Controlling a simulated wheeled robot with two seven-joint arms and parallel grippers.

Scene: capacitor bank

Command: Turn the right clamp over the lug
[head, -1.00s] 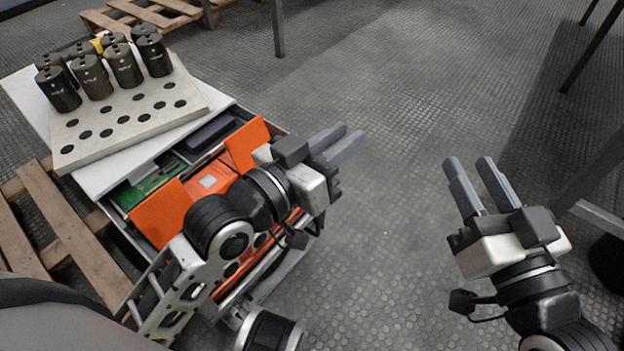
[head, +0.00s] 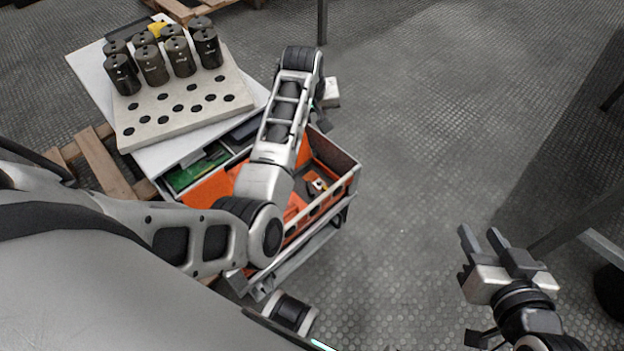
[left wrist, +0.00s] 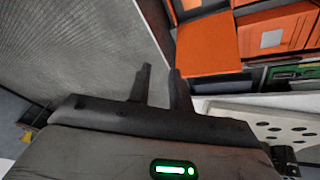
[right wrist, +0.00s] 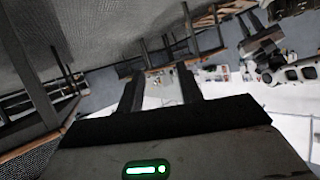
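My left gripper (left wrist: 161,72) shows two separated fingers with nothing between them. In the head view it is mostly hidden behind my raised left arm, beyond the open cabinet (head: 340,163). My right gripper (head: 481,236) is open and empty over the floor at the right, well away from the cabinet. Its spread fingers also show in the right wrist view (right wrist: 161,82). A small dark part with white and orange bits (head: 318,185) sits inside the cabinet's right end. It is too small to tell whether it is the clamp or the lug. My left arm hides the cabinet's middle.
A pale plate with holes (head: 190,112) carries several dark capacitors (head: 152,65) at the cabinet's left end. A green circuit board (head: 197,169) lies beside orange panels (left wrist: 208,48). A wooden pallet (head: 102,167) is at the left. Floor right of the cabinet is clear.

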